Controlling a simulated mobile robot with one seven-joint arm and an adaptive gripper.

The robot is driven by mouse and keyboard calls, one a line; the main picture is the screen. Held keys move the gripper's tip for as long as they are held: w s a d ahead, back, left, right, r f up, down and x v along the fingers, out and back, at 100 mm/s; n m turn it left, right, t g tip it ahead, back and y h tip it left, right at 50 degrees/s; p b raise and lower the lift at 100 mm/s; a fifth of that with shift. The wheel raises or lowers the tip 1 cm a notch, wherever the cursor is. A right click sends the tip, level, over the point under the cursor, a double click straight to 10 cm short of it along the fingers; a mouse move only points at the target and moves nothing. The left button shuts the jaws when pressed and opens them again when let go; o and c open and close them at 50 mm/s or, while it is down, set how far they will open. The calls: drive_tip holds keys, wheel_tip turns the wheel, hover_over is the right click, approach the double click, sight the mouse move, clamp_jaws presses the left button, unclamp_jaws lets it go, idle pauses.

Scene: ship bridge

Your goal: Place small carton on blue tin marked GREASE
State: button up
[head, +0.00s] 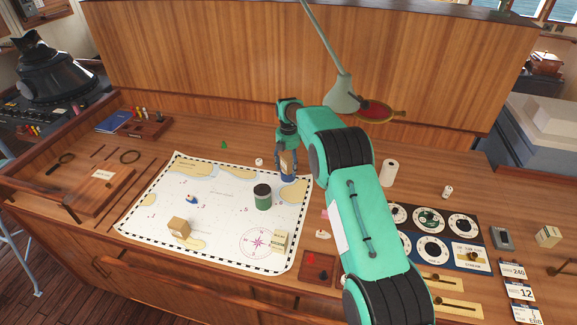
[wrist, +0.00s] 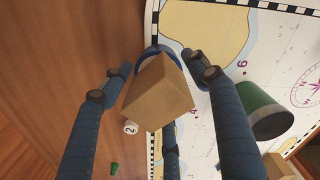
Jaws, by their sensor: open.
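A small tan carton (wrist: 158,92) is between the spread fingers of my gripper (wrist: 158,76) in the wrist view, with gaps at its sides. Behind it shows the curved blue rim of a tin (wrist: 150,50); no marking is readable. In the head view my gripper (head: 287,158) points down at the chart's upper right, over the blue tin (head: 289,178). The carton appears to sit on top of the tin, slightly turned; contact is partly hidden by the fingers. The gripper is open.
A green tin with a dark lid (head: 263,197) stands on the chart (head: 225,225) close by. A lamp (head: 342,92) hangs behind my arm.

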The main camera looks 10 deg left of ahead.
sight(288, 157)
drive_tip(key=shift+r, duration=0.1)
wheel_tip(288, 157, up, 12)
drive_tip(key=shift+r, duration=0.1)
idle(0.6)
idle(0.6)
